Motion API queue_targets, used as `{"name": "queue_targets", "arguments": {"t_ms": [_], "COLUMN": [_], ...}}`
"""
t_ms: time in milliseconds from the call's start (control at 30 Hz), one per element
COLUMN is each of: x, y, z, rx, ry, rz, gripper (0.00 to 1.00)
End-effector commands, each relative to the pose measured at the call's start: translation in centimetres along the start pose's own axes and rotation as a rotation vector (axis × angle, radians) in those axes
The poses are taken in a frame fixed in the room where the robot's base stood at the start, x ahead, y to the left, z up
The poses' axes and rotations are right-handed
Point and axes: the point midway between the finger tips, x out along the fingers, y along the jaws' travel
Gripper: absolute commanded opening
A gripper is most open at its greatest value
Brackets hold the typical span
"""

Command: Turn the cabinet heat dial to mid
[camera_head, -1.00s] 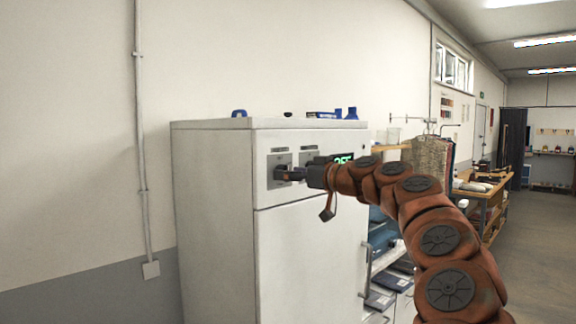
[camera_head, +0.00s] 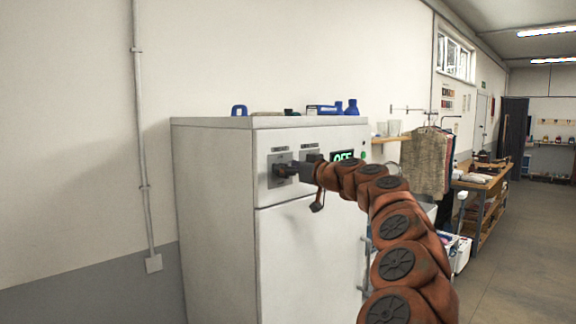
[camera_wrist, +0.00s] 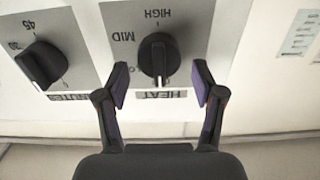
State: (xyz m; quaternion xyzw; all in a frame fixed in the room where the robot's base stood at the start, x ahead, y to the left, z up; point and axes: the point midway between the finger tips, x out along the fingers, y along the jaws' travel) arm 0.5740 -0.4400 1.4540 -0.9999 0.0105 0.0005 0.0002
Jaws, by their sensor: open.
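The heat dial is a black knob (camera_wrist: 158,58) on a grey plate, seen upside down in the wrist view. HIGH is printed at the picture's top and MID at its left. The knob's white line points down toward the HEAT label, away from MID. My gripper (camera_wrist: 160,80) is open, one purple-padded fingertip on each side of the knob's lower part, with visible gaps. In the head view my gripper (camera_head: 287,170) is at the left plate (camera_head: 272,178) of the white cabinet (camera_head: 212,200) and hides most of the dial. The green display (camera_head: 343,157) appears to read OFF.
A second dial (camera_wrist: 41,64), with numbers including 30 and 45, sits left of the heat dial in the wrist view. A clothes rack (camera_head: 425,160) and a workbench (camera_head: 490,185) are to the right.

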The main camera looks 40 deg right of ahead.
Motion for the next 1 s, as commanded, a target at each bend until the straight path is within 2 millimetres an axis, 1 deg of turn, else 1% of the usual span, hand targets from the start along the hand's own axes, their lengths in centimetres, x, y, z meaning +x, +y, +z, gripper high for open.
{"name": "queue_targets", "arguments": {"t_ms": [233, 800, 1000], "x": [0.02, 0.00, 0.02], "y": [0.00, -0.01, 0.00], "z": [-0.02, -0.04, 0.10], "rx": [0.000, 0.000, 0.008], "ry": [0.001, 0.001, 0.001], "rz": [0.000, 0.000, 0.000], "gripper": [0.67, 0.08, 0.08]}}
